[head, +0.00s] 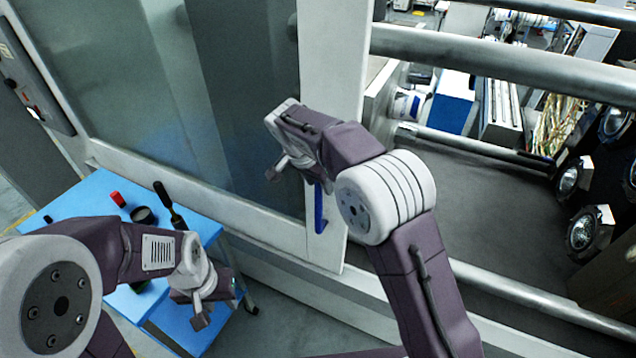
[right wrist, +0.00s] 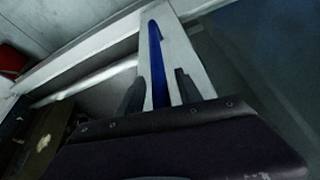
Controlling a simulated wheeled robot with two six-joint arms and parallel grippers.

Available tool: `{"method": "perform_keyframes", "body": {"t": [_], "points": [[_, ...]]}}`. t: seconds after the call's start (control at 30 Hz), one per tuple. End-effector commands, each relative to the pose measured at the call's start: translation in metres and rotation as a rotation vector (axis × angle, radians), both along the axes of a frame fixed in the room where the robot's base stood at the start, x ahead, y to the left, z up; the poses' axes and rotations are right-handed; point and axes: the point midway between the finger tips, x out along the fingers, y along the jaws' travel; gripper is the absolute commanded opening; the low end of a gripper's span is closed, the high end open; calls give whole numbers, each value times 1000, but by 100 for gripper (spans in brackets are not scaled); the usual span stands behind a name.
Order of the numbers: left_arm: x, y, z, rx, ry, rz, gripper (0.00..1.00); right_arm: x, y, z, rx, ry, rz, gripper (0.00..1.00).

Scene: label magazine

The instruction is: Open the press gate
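The press gate (head: 250,110) is a large panel with a grey see-through window and a white frame. Its white right edge (head: 335,60) carries a blue upright handle (head: 320,208), partly hidden behind my right arm in the head view. In the right wrist view the blue handle (right wrist: 155,50) runs along the white frame. My right gripper (right wrist: 159,88) is open, with the handle showing between its two fingers. I cannot tell whether they touch it. My left gripper (head: 202,312) hangs low over the blue cart, away from the gate; its finger opening is unclear.
A blue cart (head: 95,195) with a red object (head: 118,199) and dark tools stands at lower left, before the gate. Right of the gate edge, the press interior shows thick metal bars (head: 500,62) and dark round lamp-like parts (head: 585,228). A control panel (head: 30,95) is at far left.

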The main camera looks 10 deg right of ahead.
Motion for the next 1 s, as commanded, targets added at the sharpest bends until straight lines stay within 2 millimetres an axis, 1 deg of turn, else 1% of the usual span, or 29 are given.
{"method": "perform_keyframes", "body": {"t": [0.23, 0.3, 0.37, 0.5, 0.6, 0.7, 0.83, 1.0], "points": [[0, 0, 0, 0, 0, 0, 36, -1, 0, -2, -1, 5, -1, 41], [0, 0, -2, 0, 0, 0, 36, -2, 1, 1, 0, 4, 0, 41], [0, 0, -4, 0, 0, 0, 36, -4, 4, 8, 0, 2, 1, 41], [0, 0, -8, 0, 0, 0, 36, -13, 12, 38, 1, -1, 1, 41], [0, 0, -8, 0, 0, 0, 36, -19, 18, 58, 1, -1, 2, 41], [0, 0, -7, 0, 0, 0, 36, -23, 21, 74, 0, 1, 1, 41], [0, 0, -7, 0, 0, 0, 36, -27, 23, 82, 0, 2, 1, 41], [0, 0, -7, 0, 0, 0, 36, -27, 23, 83, -1, 4, 0, 41]]}}
